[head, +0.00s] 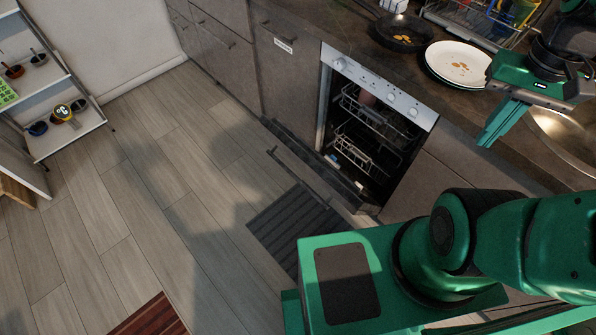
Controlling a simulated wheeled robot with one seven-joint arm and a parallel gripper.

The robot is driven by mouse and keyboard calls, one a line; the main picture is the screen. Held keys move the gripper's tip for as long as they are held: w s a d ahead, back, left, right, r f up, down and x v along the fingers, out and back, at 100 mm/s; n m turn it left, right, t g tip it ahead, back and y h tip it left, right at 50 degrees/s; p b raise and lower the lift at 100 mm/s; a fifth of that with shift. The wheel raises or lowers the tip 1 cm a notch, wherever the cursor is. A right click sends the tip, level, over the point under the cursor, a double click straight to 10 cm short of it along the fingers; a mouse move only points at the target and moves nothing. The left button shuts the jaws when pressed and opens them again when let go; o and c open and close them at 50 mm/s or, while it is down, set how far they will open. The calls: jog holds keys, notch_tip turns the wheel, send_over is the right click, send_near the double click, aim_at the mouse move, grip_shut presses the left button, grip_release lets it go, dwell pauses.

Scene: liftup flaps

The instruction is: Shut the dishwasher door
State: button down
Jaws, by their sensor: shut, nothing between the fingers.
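The dishwasher (379,97) is set in the lower cabinets, with a white control strip and knobs along its top. Its dark door (315,161) is hinged down and stands open near the floor, so the racks (366,130) inside show. My gripper (484,144) is shut and empty. It is above the counter edge near the sink, to the right of the dishwasher and well apart from the door. My own arm and base cover the lower right of the view.
Stacked plates (457,65), a black pan (404,33) and a dish rack (478,22) stand on the counter (474,110). A dark mat (290,226) lies before the door. The wooden floor (175,215) to the left is clear up to a white shelf (75,135).

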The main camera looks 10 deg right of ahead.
jog(key=w+a+f+n+g+h, duration=0.1)
jog(key=w+a+f+n, duration=0.1)
jog(key=w+a+n, duration=0.3)
jog(key=w+a+f+n+h, duration=0.1)
jog(key=w+f+n+h, duration=0.15)
jog(key=w, duration=0.35)
jog(key=n+t+h, duration=0.3)
jog(key=n+h, duration=0.1)
jog(key=n, duration=1.2)
send_over(295, 178)
jog(key=d, duration=0.4)
notch_tip(295, 178, down, 15)
jog(key=s+a+f+n+t, duration=0.3)
jog(key=s+a+f+n, duration=0.4)
jog(key=a+f, duration=0.4)
jog(key=shift+n, duration=0.35)
jog(key=w+d+f, duration=0.1)
jog(key=d, duration=0.1)
jog(key=w+d+f, duration=0.4)
jog(key=d, duration=0.1)
jog(key=shift+w+d+r, duration=0.25)
jog(key=shift+d+r, duration=0.05)
jog(key=shift+d, duration=0.1)
